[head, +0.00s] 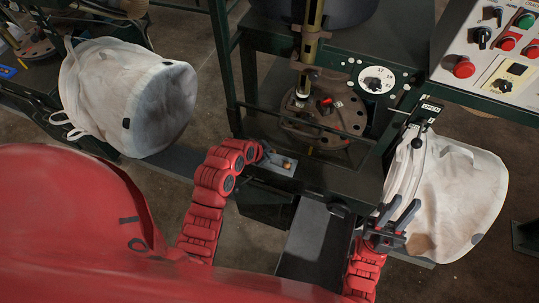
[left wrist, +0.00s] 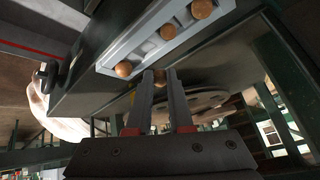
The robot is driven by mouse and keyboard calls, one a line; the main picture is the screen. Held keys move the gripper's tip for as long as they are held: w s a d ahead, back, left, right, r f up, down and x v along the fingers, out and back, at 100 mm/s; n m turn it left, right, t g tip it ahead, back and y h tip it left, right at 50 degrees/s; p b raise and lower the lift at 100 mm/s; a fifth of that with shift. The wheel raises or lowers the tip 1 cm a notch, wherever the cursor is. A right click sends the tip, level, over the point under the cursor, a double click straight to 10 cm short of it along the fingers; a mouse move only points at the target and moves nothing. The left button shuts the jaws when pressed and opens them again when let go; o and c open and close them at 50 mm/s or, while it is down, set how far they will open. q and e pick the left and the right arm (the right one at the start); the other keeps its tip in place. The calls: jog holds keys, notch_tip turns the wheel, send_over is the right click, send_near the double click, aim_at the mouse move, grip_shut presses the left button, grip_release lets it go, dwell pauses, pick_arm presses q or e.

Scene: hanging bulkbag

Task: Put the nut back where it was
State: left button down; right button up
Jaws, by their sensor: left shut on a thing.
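My left gripper (left wrist: 161,84) is shut on a round brown nut (left wrist: 159,74), held between its fingertips beside the light grey tray (left wrist: 150,40). In the left wrist view the tray holds several similar brown nuts, one near its end (left wrist: 124,69) and others further along (left wrist: 168,32). In the head view the left gripper (head: 267,153) is at the tray (head: 274,167), where one nut (head: 287,165) shows; the held nut cannot be made out there. My right gripper (head: 400,216) is open and empty in front of the white bag at the right.
A dark green machine frame carries the tray on its front ledge, with a round brown flange (head: 323,125) and a dial (head: 376,79) behind. A control panel (head: 490,55) stands at upper right. White bags hang at left (head: 128,97) and right (head: 458,200).

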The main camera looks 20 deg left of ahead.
aim_at(269, 162)
pick_arm(q)
jog(key=shift+w+p, duration=0.15)
jog(key=shift+p, duration=0.2)
notch_tip(269, 162, down, 3)
jog(key=shift+p, duration=0.85)
jog(key=shift+f, duration=0.2)
jog(key=shift+f, duration=0.1)
jog(key=c, duration=1.3)
grip_release()
jog(key=shift+f+b, duration=0.1)
jog(key=shift+b, duration=0.2)
jog(key=shift+o, duration=1.1)
